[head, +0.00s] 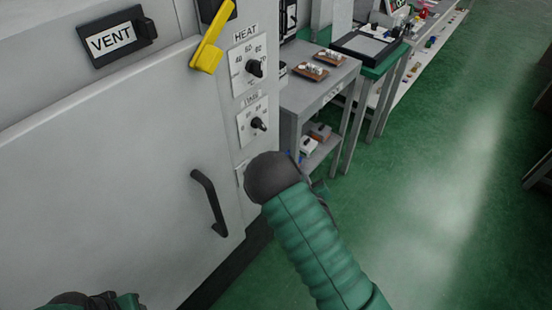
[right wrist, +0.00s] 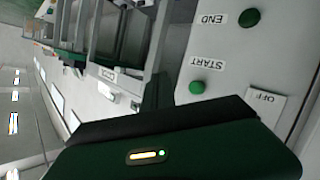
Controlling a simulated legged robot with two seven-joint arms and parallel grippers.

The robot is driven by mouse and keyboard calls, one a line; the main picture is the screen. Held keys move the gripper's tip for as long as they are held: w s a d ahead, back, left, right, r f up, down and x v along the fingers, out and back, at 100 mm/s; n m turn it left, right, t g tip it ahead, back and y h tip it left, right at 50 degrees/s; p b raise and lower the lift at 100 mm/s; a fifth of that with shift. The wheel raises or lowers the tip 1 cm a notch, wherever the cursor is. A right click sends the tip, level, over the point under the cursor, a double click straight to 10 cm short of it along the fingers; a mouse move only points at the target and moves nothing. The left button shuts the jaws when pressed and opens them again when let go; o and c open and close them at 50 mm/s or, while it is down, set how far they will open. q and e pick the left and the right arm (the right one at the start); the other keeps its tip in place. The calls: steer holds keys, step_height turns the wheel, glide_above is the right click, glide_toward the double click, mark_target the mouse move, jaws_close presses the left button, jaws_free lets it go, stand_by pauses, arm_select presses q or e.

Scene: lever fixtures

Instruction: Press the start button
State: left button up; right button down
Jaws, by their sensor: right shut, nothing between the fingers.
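The green start button (right wrist: 197,87), next to its START label, is on a light panel in the right wrist view, which shows it upside down. My right gripper (right wrist: 161,88) is a dark narrow shape in front of the panel, left of the button in that view. It is shut and empty. I cannot tell its exact distance from the button, but a gap shows between them in the picture. In the head view my right arm hides the button and the gripper's fingers. A piece of my left arm shows at the bottom left edge; its fingers cannot be made out.
A green END button (right wrist: 249,17) and an OFF label (right wrist: 265,97) are near the start button. The grey cabinet has a black door handle (head: 208,202), a yellow lever (head: 208,50), a HEAT knob (head: 254,68) and a lower knob (head: 259,124).

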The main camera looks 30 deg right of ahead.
arm_select(q)
steer(key=shift+a+f+b, duration=0.25)
steer(key=shift+f+b, duration=0.05)
steer(key=shift+f, duration=0.05)
arm_select(e)
steer(key=w+a, duration=0.3)
steer(key=w, duration=0.4)
steer(key=shift+w+a+r, duration=0.15)
steer(key=shift+w+a, duration=0.1)
steer(key=shift+a, duration=0.1)
arm_select(q)
steer(key=shift+a, duration=0.15)
arm_select(e)
steer(key=shift+a, duration=0.15)
stand_by(1.0)
steer(key=shift+w+a+r, duration=0.1)
steer(key=shift+w, duration=0.25)
